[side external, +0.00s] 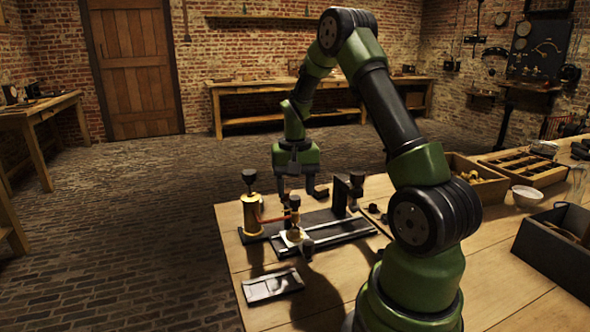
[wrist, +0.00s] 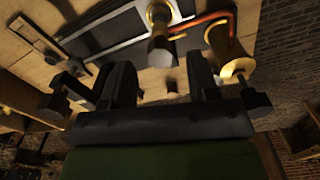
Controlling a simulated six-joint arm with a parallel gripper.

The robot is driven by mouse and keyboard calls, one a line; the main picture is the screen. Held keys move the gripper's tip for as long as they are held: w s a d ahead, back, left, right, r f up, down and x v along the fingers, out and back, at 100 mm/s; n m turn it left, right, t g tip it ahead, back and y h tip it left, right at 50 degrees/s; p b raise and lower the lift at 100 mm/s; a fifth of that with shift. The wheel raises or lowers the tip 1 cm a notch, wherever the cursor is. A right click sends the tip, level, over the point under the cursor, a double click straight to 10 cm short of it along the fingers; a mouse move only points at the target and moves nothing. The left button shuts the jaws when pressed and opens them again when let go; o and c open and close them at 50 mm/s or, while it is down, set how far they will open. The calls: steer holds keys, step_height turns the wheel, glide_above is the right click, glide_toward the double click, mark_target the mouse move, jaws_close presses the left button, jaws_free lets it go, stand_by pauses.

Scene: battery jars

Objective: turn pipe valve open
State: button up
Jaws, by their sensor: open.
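A brass fitting with a dark top (side external: 294,203), which looks like the pipe valve, stands on a dark base plate (side external: 325,222). A red-orange pipe (side external: 272,219) runs from it to a brass cylinder (side external: 252,217) with a dark top. In the wrist view the fitting (wrist: 160,18) is at the top centre, with the pipe (wrist: 205,19) and brass cylinder (wrist: 229,55) to its right. My gripper (side external: 300,190) is open and empty, above and apparently behind the fitting. Its two fingers (wrist: 160,72) are spread apart in the wrist view. I cannot tell the valve's turn position.
A dark upright bracket (side external: 340,196) stands at the right of the base plate. A wooden crate (side external: 490,190), a divided tray (side external: 549,176), a white bowl (side external: 527,197) and a dark box (side external: 545,256) are at the right.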

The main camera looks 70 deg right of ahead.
mark_target(294, 198)
step_height(294, 198, up, 8)
steer(key=shift+f, duration=0.15)
stand_by(0.4)
steer(key=s+a+r+n+t, duration=0.1)
steer(key=a+r+n+t, duration=0.1)
steer(key=a+r, duration=0.35)
steer(key=s+a+r+n+t, duration=0.1)
steer(key=a+r+n+t, duration=0.15)
steer(key=a, duration=0.55)
steer(key=s+a+r+n+t+y, duration=0.1)
steer(key=s+a+n+t+y, duration=0.1)
steer(key=s+a, duration=0.7)
steer(key=shift+s+a+r+n+t, duration=0.25)
steer(key=shift+a+r+n+t, duration=0.1)
steer(key=shift+a+n, duration=0.15)
steer(key=shift+c, duration=0.5)
